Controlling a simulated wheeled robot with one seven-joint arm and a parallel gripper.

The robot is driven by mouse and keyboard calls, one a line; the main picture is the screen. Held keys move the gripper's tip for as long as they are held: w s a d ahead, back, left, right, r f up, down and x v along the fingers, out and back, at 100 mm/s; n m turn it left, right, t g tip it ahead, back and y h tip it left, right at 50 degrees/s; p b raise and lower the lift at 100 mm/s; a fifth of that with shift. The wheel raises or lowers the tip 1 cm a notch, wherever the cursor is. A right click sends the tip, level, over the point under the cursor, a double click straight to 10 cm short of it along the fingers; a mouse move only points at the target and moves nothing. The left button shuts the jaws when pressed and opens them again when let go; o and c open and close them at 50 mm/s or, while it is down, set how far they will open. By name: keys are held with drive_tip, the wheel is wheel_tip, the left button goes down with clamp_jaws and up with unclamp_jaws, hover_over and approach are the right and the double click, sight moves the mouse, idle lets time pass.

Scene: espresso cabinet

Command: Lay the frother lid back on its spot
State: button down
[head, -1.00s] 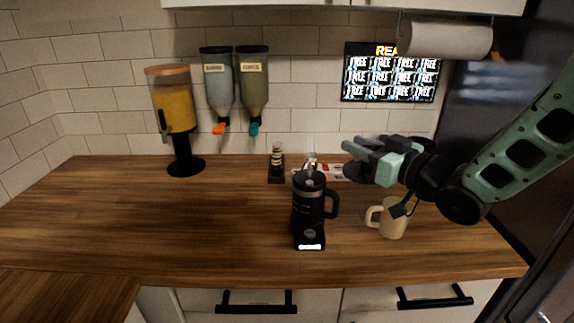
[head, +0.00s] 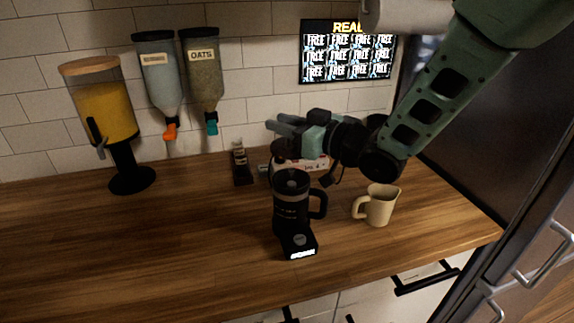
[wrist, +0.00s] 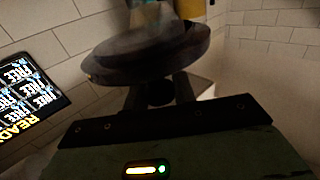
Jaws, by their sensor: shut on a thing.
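My gripper (head: 285,126) is shut on the frother lid, a dark round disc that shows in the wrist view (wrist: 150,55) in front of my gripper, tilted. In the head view, a dark round shape below my fingers (head: 284,149) looks like the lid, partly hidden. The black frother jug (head: 290,204) with a side handle stands upright on its dark base with a lit front, below my gripper. Its top shows a greyish ring; whether it is open is hard to tell. The lid is above and slightly behind the jug, apart from it.
A cream mug (head: 379,206) stands right of the frother. A small dark rack (head: 242,166) and a white-red box (head: 318,165) stand behind it. A juice dispenser (head: 100,105) and wall dispensers (head: 204,75) are at left. The wooden counter (head: 150,235) is clear at left front.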

sight(284, 156)
drive_tip(key=shift+f+p, duration=0.7)
drive_tip(key=shift+f, duration=3.05)
drive_tip(key=shift+f, duration=0.2)
drive_tip(key=c, duration=1.1)
unclamp_jaws()
drive_tip(key=shift+r, duration=0.1)
drive_tip(key=shift+c, duration=0.2)
